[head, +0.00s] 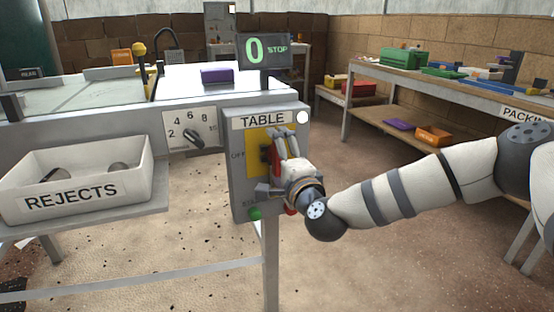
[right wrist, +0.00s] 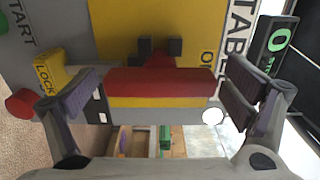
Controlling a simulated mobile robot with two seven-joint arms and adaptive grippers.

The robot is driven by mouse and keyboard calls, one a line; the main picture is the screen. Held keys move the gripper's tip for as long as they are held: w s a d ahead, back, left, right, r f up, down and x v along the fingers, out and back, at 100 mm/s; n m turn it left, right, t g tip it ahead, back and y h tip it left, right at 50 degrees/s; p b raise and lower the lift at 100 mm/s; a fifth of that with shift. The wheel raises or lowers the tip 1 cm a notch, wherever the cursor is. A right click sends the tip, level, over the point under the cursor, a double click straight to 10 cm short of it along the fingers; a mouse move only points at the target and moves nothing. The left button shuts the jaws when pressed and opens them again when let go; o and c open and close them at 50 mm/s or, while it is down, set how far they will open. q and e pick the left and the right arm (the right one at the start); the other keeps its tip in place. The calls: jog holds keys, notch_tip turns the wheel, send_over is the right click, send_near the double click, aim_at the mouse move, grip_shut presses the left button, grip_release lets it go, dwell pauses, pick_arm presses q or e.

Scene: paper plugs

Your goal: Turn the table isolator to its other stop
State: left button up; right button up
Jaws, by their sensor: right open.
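The table isolator is a red handle (right wrist: 160,86) on a yellow plate (head: 255,142) of the grey box labelled TABLE (head: 240,190). In the right wrist view the handle lies along the box's up-down line, with ON by its upper end. OFF is at the plate's left in the head view, where my gripper hides much of the handle. My right gripper (head: 275,167) is open in front of the isolator. In the right wrist view its fingers (right wrist: 160,92) stand beyond the handle's two ends, with no clear contact. My left gripper is not in view.
A yellow LOCK tab (right wrist: 50,74) and a red button (right wrist: 20,103) sit below the handle. A green button (head: 254,213) is low on the box. A display (head: 265,50) above reads 0 STOP. The REJECTS bin (head: 82,190) and a numbered dial (head: 192,136) are to the left.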

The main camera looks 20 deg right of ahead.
jog(key=shift+c, duration=0.2)
jog(key=c, duration=1.1)
